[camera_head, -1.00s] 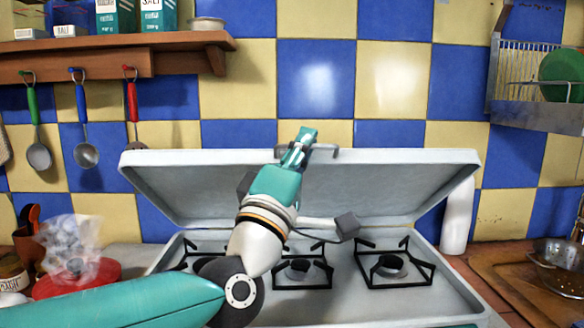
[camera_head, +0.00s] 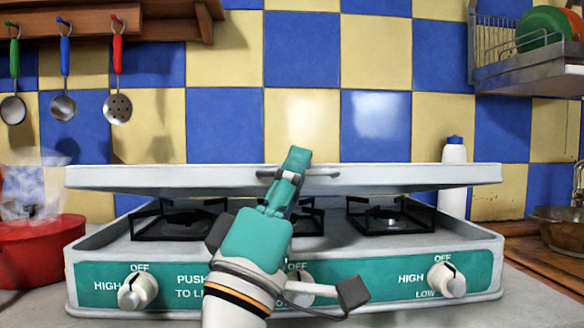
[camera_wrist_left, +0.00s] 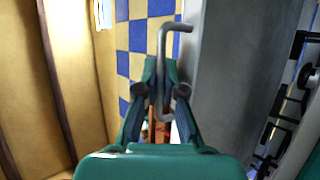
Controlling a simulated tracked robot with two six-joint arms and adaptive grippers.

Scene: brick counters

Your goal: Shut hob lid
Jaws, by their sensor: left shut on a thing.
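The hob lid (camera_head: 420,178) is a pale grey panel, tilted low over the hob and seen nearly edge-on. A gap remains between its front edge and the hob (camera_head: 470,238). My left gripper (camera_head: 293,170) is shut on the lid's grey metal handle (camera_head: 325,172) at the middle of the front edge. In the left wrist view the fingers (camera_wrist_left: 160,85) close around the bent handle bar (camera_wrist_left: 163,45), beside the grey lid face (camera_wrist_left: 225,80). My left arm hides part of the hob front and the middle burner. My right gripper is not in view.
Black burner grates (camera_head: 390,214) stand under the lid. White knobs (camera_head: 447,280) stick out of the teal front panel. A red pot (camera_head: 38,250) stands at the left, a white bottle (camera_head: 454,180) behind at the right. A dish rack (camera_head: 520,60) hangs at upper right.

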